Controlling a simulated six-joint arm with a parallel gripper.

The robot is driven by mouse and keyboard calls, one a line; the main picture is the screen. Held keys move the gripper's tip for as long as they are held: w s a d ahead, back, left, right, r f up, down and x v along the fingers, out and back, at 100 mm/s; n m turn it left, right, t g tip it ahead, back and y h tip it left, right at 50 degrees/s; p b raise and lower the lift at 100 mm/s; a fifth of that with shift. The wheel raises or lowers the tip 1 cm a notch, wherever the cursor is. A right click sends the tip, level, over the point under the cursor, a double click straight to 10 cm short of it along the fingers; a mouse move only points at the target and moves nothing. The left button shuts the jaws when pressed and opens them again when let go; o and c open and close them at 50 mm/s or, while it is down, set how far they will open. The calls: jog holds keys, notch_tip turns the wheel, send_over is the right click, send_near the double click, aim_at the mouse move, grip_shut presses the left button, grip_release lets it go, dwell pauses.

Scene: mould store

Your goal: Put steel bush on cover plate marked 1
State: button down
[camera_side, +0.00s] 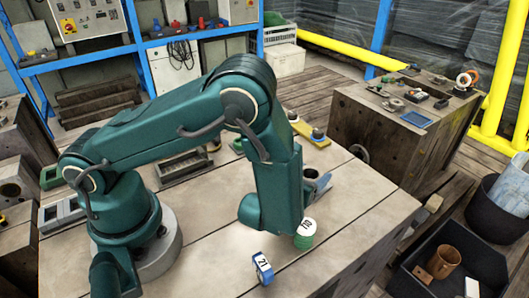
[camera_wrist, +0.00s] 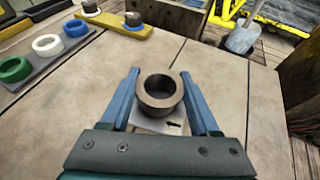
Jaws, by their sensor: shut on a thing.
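In the wrist view, the steel bush (camera_wrist: 160,106), a thick dark grey ring, stands upright between the blue fingers of my gripper (camera_wrist: 160,76), which is shut on it. A pale cover plate (camera_wrist: 147,124) with a dark mark, perhaps a 1, shows below and on the near side of the bush. The bush covers much of the plate. I cannot tell whether it touches the plate or hangs just above it.
In the wrist view, a grey strip (camera_wrist: 74,44) with green, white and blue rings lies far left, near a yellow board (camera_wrist: 150,33) with pegs. In the side view, a green stack marked 10 (camera_side: 305,241) and a blue tag marked 21 (camera_side: 263,270) stand near my forearm.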

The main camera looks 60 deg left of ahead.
jog(key=shift+f, duration=0.15)
jog(key=shift+c, duration=0.6)
grip_release()
